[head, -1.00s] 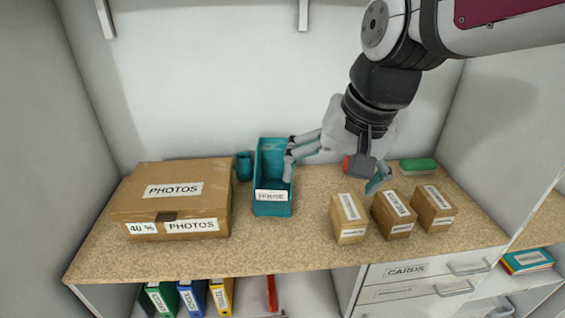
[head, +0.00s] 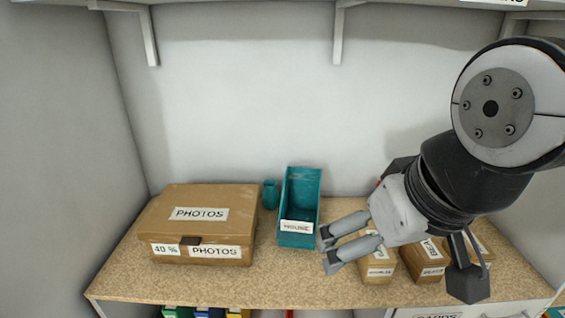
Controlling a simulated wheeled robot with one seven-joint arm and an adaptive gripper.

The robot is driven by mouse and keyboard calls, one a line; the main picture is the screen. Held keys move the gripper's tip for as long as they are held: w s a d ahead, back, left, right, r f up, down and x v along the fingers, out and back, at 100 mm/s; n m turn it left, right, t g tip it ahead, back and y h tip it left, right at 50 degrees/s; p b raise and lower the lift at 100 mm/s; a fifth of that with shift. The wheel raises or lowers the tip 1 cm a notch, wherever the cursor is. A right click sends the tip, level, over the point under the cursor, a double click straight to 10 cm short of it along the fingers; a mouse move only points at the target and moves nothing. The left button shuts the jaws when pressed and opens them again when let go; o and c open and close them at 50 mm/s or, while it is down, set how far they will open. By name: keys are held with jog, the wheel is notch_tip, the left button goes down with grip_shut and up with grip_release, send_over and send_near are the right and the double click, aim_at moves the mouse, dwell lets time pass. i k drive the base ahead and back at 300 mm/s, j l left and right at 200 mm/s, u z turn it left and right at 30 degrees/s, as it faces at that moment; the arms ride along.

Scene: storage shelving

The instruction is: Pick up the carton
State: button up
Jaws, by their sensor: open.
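A large brown cardboard carton (head: 165,223) labelled PHOTOS lies closed on the left of the shelf top. Several smaller brown cartons stand at the right: a left one (head: 378,272), a middle one (head: 424,279) and a right one partly hidden behind my arm. I cannot tell which one the task means. My gripper (head: 327,252) is open with nothing seen between its fingers. Its fingers point left, in front of the left small carton in the picture, and cover part of it. I cannot tell whether they touch it.
A teal open bin (head: 299,210) with a label stands mid-shelf, left of my fingers. A small teal cup (head: 270,194) is beside it. The speckled shelf top (head: 255,285) is clear in front. Binders sit below. Side and back walls enclose the shelf.

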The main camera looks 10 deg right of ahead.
aim_at(426, 260)
jog(key=z, duration=0.85)
